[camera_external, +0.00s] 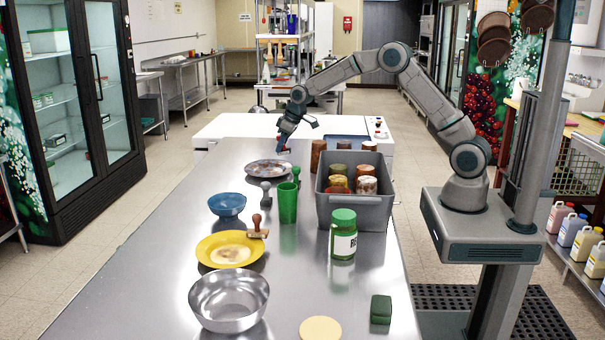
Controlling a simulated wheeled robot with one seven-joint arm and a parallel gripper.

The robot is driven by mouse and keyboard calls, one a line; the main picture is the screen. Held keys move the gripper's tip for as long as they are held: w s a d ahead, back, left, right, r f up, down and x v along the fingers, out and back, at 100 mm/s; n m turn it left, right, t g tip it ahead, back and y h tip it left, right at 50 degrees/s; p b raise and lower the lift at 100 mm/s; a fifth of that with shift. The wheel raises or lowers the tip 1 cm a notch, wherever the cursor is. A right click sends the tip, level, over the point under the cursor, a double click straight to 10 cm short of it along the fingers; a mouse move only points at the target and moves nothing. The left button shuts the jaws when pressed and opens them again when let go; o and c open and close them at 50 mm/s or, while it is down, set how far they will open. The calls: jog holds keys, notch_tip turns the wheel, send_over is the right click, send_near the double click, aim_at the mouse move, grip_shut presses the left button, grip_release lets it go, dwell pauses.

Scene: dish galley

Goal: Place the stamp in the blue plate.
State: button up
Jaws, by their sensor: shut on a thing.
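My gripper (282,142) is at the far end of the steel counter, pointing down above a stained bluish-grey plate (262,171). It is shut on a small red thing (281,149), mostly hidden by the fingers; I cannot tell its full shape. A gap to the plate seems to show below it. Other stamp-like things stand on the counter: a grey one (266,197) just in front of the plate, a green one (296,173) right of it, and a wooden-handled one (257,228) at the right rim of the yellow plate (206,251).
A blue bowl (227,205), a green cup (288,204) and a grey bin (357,213) of several cans stand nearer. A green-lidded jar (343,236), steel bowl (229,302), green block (381,310) and cream disc (320,329) are in front.

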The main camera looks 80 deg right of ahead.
jog(key=s+d+r+b, duration=0.2)
jog(key=s+d+r, duration=0.2)
jog(key=s+d, duration=0.1)
jog(key=t+b, duration=0.3)
jog(key=b, duration=0.6)
send_over(262, 171)
jog(key=s, duration=0.3)
jog(key=f, duration=0.7)
jog(key=shift+w+a, duration=0.15)
jog(key=shift+a, duration=0.2)
jog(key=shift+f, duration=2.05)
jog(key=shift+f, duration=0.1)
jog(key=shift+f, duration=0.15)
jog(key=o, duration=1.1)
jog(key=shift+c, duration=0.2)
jog(key=shift+r, duration=0.25)
